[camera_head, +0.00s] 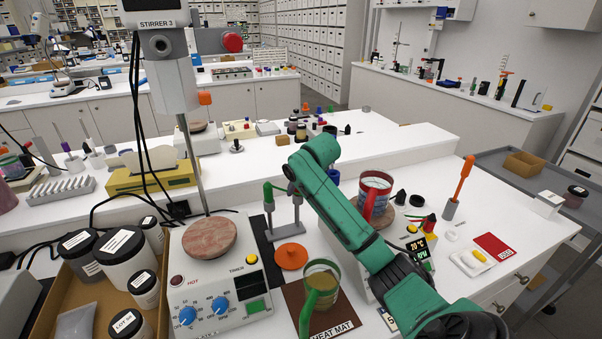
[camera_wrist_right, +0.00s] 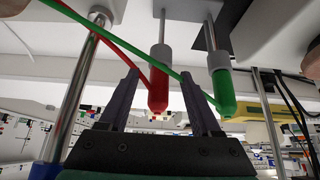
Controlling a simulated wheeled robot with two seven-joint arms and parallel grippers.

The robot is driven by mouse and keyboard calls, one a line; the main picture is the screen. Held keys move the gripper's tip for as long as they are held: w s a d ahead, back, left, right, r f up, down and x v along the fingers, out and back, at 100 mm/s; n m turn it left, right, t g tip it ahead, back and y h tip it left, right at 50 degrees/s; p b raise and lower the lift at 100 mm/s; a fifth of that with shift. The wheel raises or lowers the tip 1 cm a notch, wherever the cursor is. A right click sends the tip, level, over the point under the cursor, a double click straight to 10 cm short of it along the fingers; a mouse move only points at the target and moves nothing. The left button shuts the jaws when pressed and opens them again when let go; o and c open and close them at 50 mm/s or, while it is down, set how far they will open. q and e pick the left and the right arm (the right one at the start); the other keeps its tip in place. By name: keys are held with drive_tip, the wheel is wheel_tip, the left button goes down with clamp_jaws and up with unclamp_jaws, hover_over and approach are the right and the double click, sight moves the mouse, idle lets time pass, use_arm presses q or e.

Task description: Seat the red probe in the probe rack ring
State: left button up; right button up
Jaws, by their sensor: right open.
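The probe rack (camera_head: 286,232) stands on a black strip behind the orange lid, with two grey collars on metal posts. A green probe (camera_head: 267,194) sits in its left collar; it also shows in the right wrist view (camera_wrist_right: 222,95). The red probe (camera_wrist_right: 158,92) shows in the right wrist view, its lower end at a grey collar (camera_wrist_right: 161,60). In the head view my arm hides it. My right gripper (camera_wrist_right: 158,76) is open, its fingers on either side of the red probe. Contact cannot be told. My left gripper is not in view.
A stirrer hotplate (camera_head: 224,265) stands left of the rack. An orange lid (camera_head: 291,256) and a green-handled cup (camera_head: 322,284) on a brown heat mat (camera_head: 340,316) are in front. A red-handled beaker (camera_head: 376,185) is right of my arm. Red and green cables cross the wrist view.

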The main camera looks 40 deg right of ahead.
wheel_tip(320, 180, up, 20)
drive_tip(key=b, duration=0.1)
drive_tip(key=shift+f, duration=0.15)
idle(0.5)
